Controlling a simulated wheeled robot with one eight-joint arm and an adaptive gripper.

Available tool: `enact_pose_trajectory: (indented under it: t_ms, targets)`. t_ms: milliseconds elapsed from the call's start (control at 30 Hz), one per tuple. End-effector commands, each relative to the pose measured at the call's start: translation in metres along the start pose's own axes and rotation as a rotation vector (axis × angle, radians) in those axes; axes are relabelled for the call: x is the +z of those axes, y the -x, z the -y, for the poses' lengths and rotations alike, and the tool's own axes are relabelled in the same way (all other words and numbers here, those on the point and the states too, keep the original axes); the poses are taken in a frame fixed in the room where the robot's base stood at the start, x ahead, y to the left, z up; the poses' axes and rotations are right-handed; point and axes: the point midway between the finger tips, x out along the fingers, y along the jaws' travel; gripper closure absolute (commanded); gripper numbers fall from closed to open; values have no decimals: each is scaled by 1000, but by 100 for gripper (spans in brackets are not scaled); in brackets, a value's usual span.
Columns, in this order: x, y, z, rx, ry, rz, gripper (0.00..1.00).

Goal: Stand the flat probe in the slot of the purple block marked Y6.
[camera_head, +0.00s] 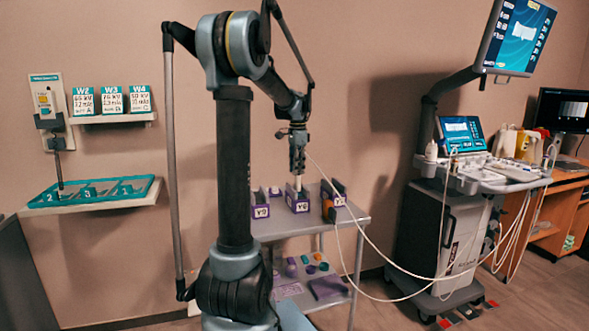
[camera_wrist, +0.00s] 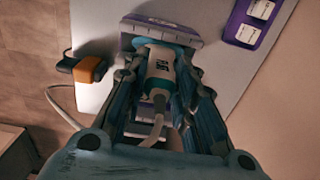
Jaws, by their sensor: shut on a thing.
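My gripper (camera_head: 298,168) is over the middle purple block marked Y6 (camera_head: 299,206) on the small cart. It is shut on a pale probe (camera_head: 298,184), which points down at the top of this block. In the wrist view the probe (camera_wrist: 160,72) lies between the fingers of my gripper (camera_wrist: 163,75), with its teal end against a purple block (camera_wrist: 190,22). The probe's tip and the slot are hidden, so I cannot tell how deep the tip sits. A white cable (camera_wrist: 155,130) leaves the probe's tail.
The probe's cable (camera_head: 352,215) runs right towards the ultrasound machine (camera_head: 455,235). A teal tray (camera_head: 150,190) sits on the left wall shelf.

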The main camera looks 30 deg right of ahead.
Motion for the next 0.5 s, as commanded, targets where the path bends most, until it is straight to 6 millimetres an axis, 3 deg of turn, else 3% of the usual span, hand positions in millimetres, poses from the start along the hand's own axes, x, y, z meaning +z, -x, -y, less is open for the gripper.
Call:
enact_pose_trajectory:
  t_ms: [500]
  targets:
    - [0,-3,0,0,0,0,100]
